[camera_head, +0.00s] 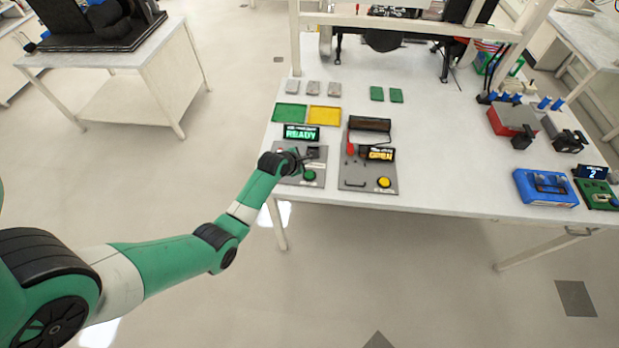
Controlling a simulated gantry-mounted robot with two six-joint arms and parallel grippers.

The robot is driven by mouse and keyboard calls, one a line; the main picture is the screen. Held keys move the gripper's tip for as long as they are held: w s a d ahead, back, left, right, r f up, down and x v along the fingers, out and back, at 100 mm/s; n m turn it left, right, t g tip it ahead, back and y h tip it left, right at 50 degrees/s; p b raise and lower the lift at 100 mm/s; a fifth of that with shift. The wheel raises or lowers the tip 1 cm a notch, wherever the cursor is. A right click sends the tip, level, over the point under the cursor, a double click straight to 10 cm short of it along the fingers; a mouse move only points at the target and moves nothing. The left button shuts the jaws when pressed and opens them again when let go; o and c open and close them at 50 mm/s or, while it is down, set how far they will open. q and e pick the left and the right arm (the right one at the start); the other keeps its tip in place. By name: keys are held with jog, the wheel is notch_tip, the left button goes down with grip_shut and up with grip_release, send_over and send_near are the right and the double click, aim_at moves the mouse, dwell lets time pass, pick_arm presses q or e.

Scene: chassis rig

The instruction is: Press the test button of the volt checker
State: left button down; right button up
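A grey panel (289,180) at the table's left front edge has a display (301,133) glowing green with "READY" and a round green button (309,175). The small text above "READY" is too small to read, so I cannot confirm that this is the volt checker. My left gripper (303,161) is over this panel, just above and left of the green button in the picture. It partly hides the panel. I cannot tell whether its fingers are open or whether it touches anything. My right gripper is not in view.
A second grey panel (355,175) stands to the right, with a red lever (351,147), an "OPEN" display (380,154) and a yellow button (384,182). Green (290,112) and yellow (324,115) trays lie behind. A blue device (545,187) is far right. The table's middle is clear.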

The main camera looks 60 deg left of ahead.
pick_arm(q)
jog(key=b, duration=0.3)
send_over(307, 176)
notch_tip(307, 176, down, 5)
jog(key=shift+d+r, duration=0.1)
jog(key=shift+r, duration=0.1)
jog(key=shift+f+b, duration=0.65)
jog(key=shift+b, duration=0.05)
jog(key=shift+f, duration=0.1)
dwell(0.9)
jog(key=shift+f, duration=0.3)
jog(key=shift+f+b, duration=0.45)
jog(key=shift+b, duration=0.1)
dwell(0.4)
jog(key=shift+r, duration=0.1)
jog(key=shift+r+p, duration=0.75)
jog(key=shift+p, duration=0.15)
